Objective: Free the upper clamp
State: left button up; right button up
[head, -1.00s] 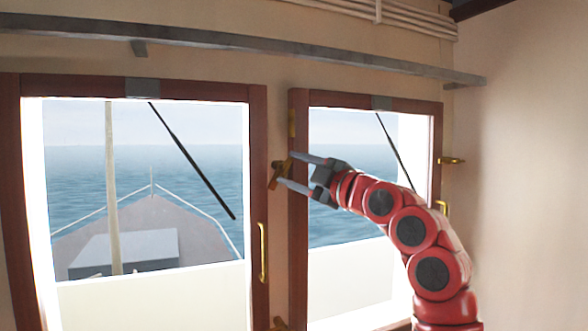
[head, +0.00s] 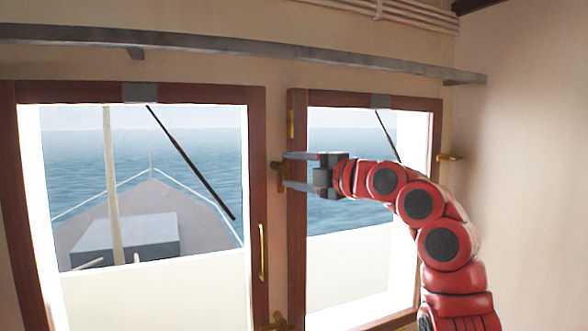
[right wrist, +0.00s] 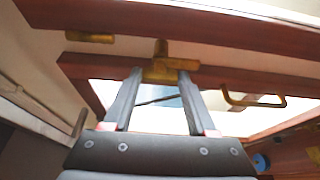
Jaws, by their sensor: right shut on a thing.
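The upper clamp (head: 277,172) is a small brass piece on the wall post between the two windows, beside the left window's frame. My right gripper (head: 285,170) reaches it from the right, its two fingers level, one above the other. In the right wrist view the brass clamp (right wrist: 162,68) lies at the fingertips, and my right gripper (right wrist: 161,76) is shut on it, a finger on each side. The fingers partly hide the clamp in the head view. My left gripper is not in view.
The left window has a brown frame (head: 257,200) and a brass handle (head: 262,252). A lower clamp (head: 277,321) sits below on the post. Another brass clamp (head: 449,157) is right of the right window. A grey rail (head: 300,58) runs above the windows.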

jog(key=o, duration=1.4)
jog(key=shift+a, duration=0.1)
jog(key=shift+c, duration=0.2)
jog(key=b+v, duration=0.6)
jog(key=v, duration=1.1)
jog(key=shift+r, duration=0.1)
